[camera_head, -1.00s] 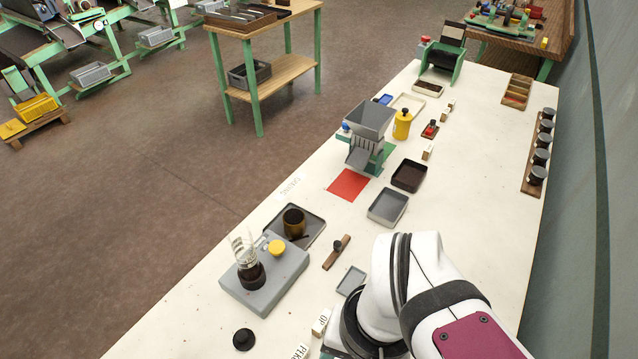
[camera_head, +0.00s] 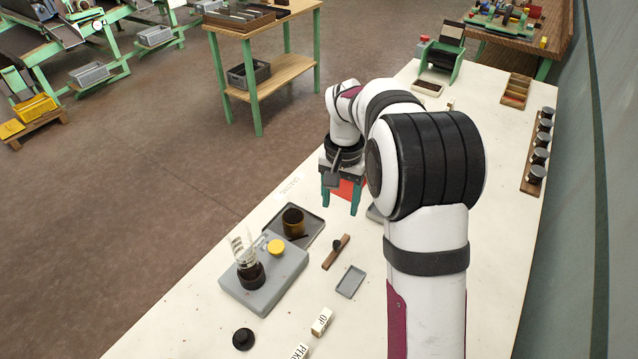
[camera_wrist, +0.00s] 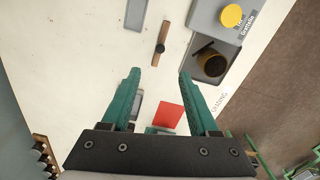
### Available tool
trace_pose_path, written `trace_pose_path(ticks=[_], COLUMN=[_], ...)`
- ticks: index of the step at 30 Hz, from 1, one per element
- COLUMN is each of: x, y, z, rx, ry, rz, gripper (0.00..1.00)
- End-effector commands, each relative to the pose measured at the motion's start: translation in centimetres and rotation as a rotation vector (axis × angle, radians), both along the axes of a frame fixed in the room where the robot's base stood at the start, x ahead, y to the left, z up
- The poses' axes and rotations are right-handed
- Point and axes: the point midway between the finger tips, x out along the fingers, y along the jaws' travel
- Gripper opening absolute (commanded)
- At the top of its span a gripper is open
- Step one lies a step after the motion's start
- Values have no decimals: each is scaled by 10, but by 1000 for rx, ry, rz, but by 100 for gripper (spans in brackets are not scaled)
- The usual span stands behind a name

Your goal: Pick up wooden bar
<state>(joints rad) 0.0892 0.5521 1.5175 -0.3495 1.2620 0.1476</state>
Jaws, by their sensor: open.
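The wooden bar (camera_head: 331,258) is a short brown strip with a dark round knob near its middle. It lies on the white bench between the grey device and the small grey tray. My gripper (camera_head: 340,208) is open and empty, pointing down above the bench, farther back than the bar. In the wrist view the bar (camera_wrist: 165,29) lies ahead of my open fingertips (camera_wrist: 159,74), roughly in line with the gap between them and apart from them.
A grey device (camera_head: 262,289) with a glass vessel and yellow knob stands left of the bar. A tray (camera_head: 313,224) holding a brown cup is behind it. A small grey tray (camera_head: 351,281) lies to the right. A red square (camera_wrist: 168,115) marks the bench.

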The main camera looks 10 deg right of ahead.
Motion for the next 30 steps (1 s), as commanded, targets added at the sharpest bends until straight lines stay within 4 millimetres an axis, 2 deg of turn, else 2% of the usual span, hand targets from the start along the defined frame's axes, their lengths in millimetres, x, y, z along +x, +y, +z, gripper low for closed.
trace_pose_path(ticks=[2,9,16,21,24,30], x=[3,1,1,0,0,1], y=[-1,-1,0,1,1,1], z=[-14,-81,-116,-149,-158,-159], rx=[-2,0,-1,-1,0,-1], ry=[2,5,3,3,0,-1], rz=[-2,-2,-1,-1,-1,-1], gripper=[61,61,61,61,61,61])
